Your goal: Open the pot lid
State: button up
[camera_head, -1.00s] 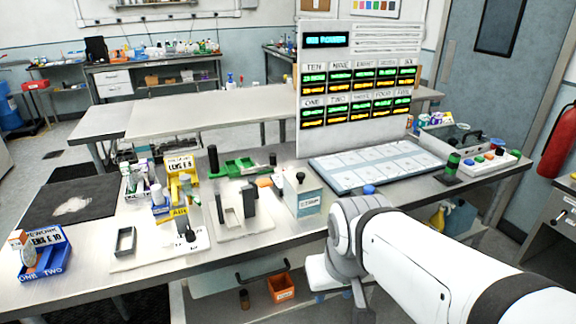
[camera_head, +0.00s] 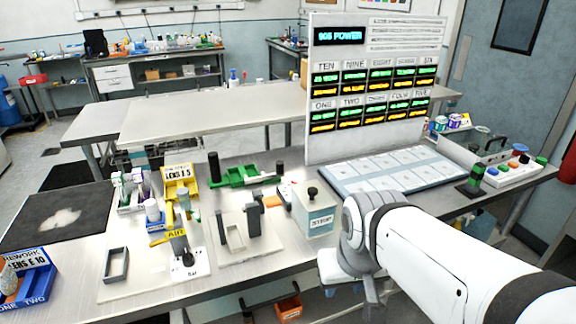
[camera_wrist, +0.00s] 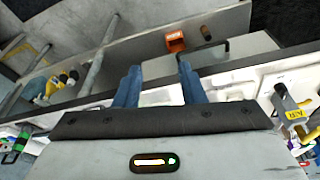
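A white, box-shaped pot (camera_head: 320,229) with a label on its front stands near the front edge of the bench in the head view. Its flat lid (camera_head: 325,202) with a black knob (camera_head: 313,191) is on it. My gripper (camera_head: 352,284) is to the right of the pot and lower in the head view, apart from the lid, with its fingers not clear there. In the wrist view my gripper (camera_wrist: 161,72) shows two blue fingers spread apart with nothing held between them. I cannot make out the pot in the wrist view.
A tall display board (camera_head: 330,150) and a pale blue mat (camera_head: 390,172) are behind the pot. Fixtures, a green tray (camera_head: 235,178) and a yellow bin (camera_head: 181,184) crowd the bench to its left. An orange bin (camera_head: 289,308) sits below the bench.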

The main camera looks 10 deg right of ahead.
aim_at(314, 197)
jog(key=u, duration=2.55)
jog(key=k, duration=0.9)
jog(key=z, duration=1.55)
jog(key=i, duration=1)
